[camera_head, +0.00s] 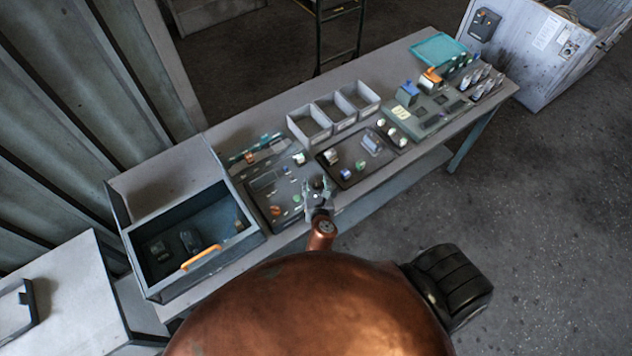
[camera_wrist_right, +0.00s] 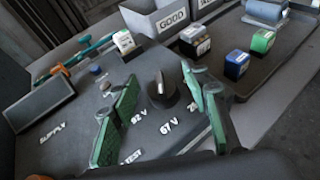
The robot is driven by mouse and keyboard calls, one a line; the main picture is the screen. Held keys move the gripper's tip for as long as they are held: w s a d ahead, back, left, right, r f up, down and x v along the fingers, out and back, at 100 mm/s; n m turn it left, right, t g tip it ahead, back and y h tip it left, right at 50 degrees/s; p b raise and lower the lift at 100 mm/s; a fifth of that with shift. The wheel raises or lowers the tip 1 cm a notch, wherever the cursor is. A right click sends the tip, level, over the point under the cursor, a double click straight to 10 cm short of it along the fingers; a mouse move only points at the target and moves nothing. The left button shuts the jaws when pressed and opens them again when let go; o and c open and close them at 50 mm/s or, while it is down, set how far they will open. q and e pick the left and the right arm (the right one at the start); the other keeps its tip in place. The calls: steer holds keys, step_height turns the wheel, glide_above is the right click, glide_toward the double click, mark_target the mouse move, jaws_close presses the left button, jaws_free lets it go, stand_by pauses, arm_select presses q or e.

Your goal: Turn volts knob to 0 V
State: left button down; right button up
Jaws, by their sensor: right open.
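The volts knob (camera_wrist_right: 160,90) is black and round with a pale pointer line, on a dark panel (camera_wrist_right: 75,122) marked "SUPPLY" and "TEST". In the right wrist view its pointer line points up the picture, away from me. Labels reading "92 V" and "67 V" show nearer to me; I cannot see a 0 V label clearly. My right gripper (camera_head: 317,193) is open, its green fingers on either side of the knob with gaps visible. In the head view the gripper hides the knob. My left gripper is not in view.
Grey bins (camera_head: 310,121), one labelled "GOOD", stand behind the panel. A dark tray (camera_head: 327,160) with small coloured blocks lies to the right. A lit screwdriver-like tool's details are unclear behind the panel.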

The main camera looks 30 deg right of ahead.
steer(key=shift+w+d+f, duration=0.15)
steer(key=shift+w, duration=0.1)
steer(key=shift+c, duration=0.7)
steer(key=c, duration=1)
